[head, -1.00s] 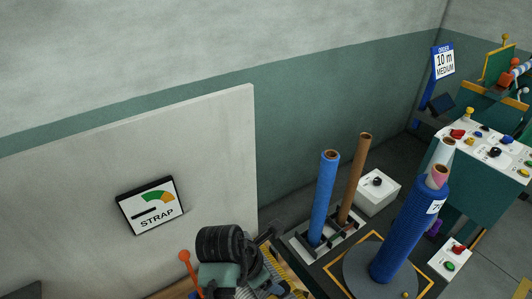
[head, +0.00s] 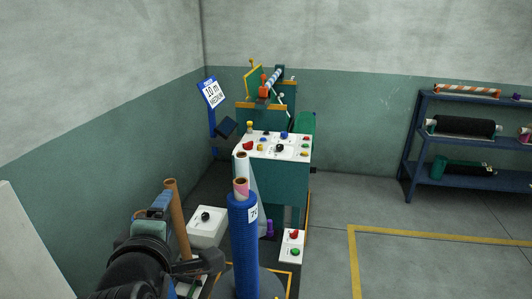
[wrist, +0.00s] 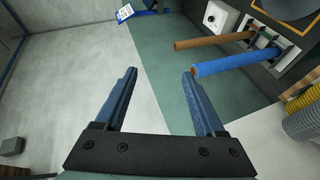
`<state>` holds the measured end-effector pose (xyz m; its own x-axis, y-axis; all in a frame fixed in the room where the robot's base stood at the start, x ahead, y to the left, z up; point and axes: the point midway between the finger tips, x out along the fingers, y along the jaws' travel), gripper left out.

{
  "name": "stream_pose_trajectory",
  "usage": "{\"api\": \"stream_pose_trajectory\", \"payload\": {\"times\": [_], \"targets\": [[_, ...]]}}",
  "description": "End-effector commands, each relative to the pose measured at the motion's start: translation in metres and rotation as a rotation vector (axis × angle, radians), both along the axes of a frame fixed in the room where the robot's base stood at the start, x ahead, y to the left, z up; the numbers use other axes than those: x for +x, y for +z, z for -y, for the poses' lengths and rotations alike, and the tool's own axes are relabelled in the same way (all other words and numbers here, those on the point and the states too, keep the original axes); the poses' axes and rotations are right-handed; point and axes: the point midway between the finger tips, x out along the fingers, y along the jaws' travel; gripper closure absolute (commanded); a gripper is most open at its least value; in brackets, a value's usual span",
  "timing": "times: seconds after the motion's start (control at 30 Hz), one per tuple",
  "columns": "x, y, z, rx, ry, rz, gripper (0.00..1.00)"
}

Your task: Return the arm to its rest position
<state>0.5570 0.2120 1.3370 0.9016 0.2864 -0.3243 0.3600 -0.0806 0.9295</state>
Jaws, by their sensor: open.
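My gripper (wrist: 160,90) shows in the wrist view with its two blue-grey fingers spread apart and nothing between them. Beyond the right fingertip lies the end of a blue roll (wrist: 240,60), with a brown tube (wrist: 215,40) beside it; I cannot tell the gap between finger and roll. In the head view my dark arm and gripper (head: 165,225) are at the lower left, in front of the brown tube (head: 178,215).
A tall blue netting roll (head: 243,245) stands upright at the lower middle, right of my arm. Behind it is a control console (head: 275,147) with coloured buttons. A white box (head: 207,226) and a button box (head: 291,246) stand low. A blue shelf (head: 465,150) is at right. Floor at right is clear.

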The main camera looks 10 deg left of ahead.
Motion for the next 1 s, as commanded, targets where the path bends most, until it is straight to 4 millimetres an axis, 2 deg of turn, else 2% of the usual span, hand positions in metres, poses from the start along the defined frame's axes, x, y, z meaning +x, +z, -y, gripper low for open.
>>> {"api": "stream_pose_trajectory", "payload": {"times": [0.03, 0.13, 0.2, 0.27, 0.3, 0.4, 0.5, 0.6, 0.7, 1.0], "targets": [[0.007, 0.035, 0.021, 0.156, -0.060, 0.072, 0.29], [0.009, 0.101, 0.061, 0.466, -0.134, 0.204, 0.29], [0.001, 0.146, 0.090, 0.677, -0.155, 0.302, 0.29], [-0.011, 0.182, 0.116, 0.851, -0.152, 0.386, 0.29], [-0.021, 0.204, 0.132, 0.959, -0.139, 0.439, 0.29], [-0.052, 0.252, 0.166, 1.195, -0.077, 0.559, 0.29], [-0.083, 0.285, 0.191, 1.365, 0.004, 0.646, 0.29], [-0.105, 0.303, 0.206, 1.467, 0.071, 0.697, 0.29], [-0.116, 0.312, 0.212, 1.515, 0.107, 0.720, 0.29], [-0.117, 0.313, 0.213, 1.526, 0.115, 0.721, 0.29]]}}
